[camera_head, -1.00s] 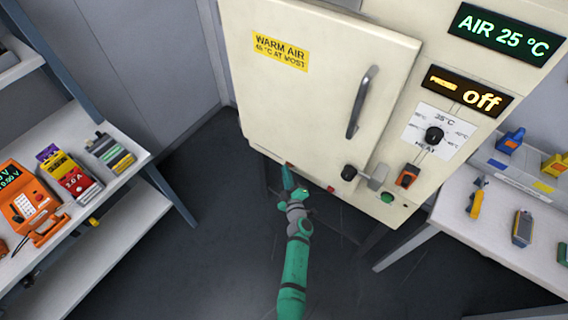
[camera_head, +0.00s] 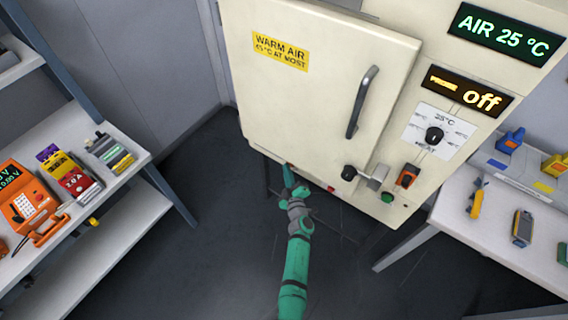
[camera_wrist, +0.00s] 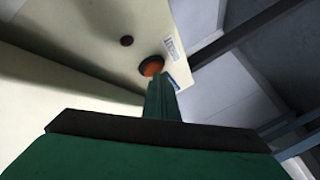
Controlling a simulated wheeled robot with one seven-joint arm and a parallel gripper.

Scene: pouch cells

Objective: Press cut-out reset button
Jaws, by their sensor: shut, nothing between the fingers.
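In the wrist view a round orange button (camera_wrist: 152,66) in a dark collar sits on a pale underside panel of the cabinet, beside a small printed label. I take it for the cut-out reset button; in the head view it is hidden. My gripper (camera_wrist: 160,82) is shut and empty. Its green fingertips point at the button and overlap its lower edge in the picture; I cannot tell whether they touch. In the head view my gripper (camera_head: 289,176) is at the bottom front edge of the cream warm-air cabinet (camera_head: 300,110), below its closed door.
A small dark hole or stud (camera_wrist: 127,40) is near the button. The cabinet front has a black knob (camera_head: 348,173), an orange switch (camera_head: 407,176), a green button (camera_head: 387,198) and a heat dial (camera_head: 434,135). A shelf (camera_head: 130,215) stands left, a table (camera_head: 480,235) right.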

